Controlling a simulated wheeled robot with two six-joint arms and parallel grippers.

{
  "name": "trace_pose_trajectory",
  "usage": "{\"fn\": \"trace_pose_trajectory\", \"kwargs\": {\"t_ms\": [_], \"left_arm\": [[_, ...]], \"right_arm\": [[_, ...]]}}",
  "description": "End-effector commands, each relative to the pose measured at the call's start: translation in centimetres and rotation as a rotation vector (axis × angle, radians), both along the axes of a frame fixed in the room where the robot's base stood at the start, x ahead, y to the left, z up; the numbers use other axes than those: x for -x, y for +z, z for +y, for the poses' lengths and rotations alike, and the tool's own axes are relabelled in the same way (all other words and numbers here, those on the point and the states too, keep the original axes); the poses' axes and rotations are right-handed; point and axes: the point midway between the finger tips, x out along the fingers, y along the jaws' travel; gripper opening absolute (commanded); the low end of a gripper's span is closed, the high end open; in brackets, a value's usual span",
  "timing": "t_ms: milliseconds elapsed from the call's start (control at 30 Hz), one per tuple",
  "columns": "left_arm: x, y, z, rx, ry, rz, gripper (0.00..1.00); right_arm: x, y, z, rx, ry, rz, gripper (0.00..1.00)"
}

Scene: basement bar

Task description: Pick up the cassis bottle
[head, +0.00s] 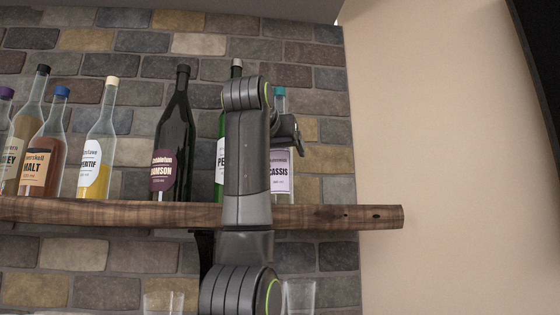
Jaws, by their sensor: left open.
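The cassis bottle (281,185) stands upright at the right end of a wooden shelf. It is clear glass with a teal cap and a pale label reading "CASSIS". My left arm rises in front of it and hides its left side. My left gripper (291,133) is in front of the bottle's upper part, below the cap. It is small in the picture and largely hidden by my arm. It is open, and I cannot tell whether it touches the bottle. My right gripper is not in view.
The wooden shelf (340,217) is bare right of the cassis bottle. A green bottle (221,150) is partly behind my arm. A dark damson bottle (175,130) and several others stand further left. A stone wall is close behind. Glasses (300,297) show below.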

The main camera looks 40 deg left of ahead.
Motion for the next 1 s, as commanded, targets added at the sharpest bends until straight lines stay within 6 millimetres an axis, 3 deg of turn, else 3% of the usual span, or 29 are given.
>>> {"fn": "trace_pose_trajectory", "kwargs": {"t_ms": [133,400,767,1000], "left_arm": [[-1.0,-0.2,0.8,0.000,0.002,0.003,0.79],[-3.6,-1.0,2.3,0.000,0.001,0.003,0.79],[-4.1,-1.4,2.6,0.000,0.000,0.000,0.79],[-4.1,-1.4,2.6,0.000,0.000,0.001,0.48]], "right_arm": [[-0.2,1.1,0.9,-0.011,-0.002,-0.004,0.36],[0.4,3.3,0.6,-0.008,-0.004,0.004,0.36],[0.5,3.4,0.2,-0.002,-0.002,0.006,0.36],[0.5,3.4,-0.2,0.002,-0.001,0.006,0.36]]}}
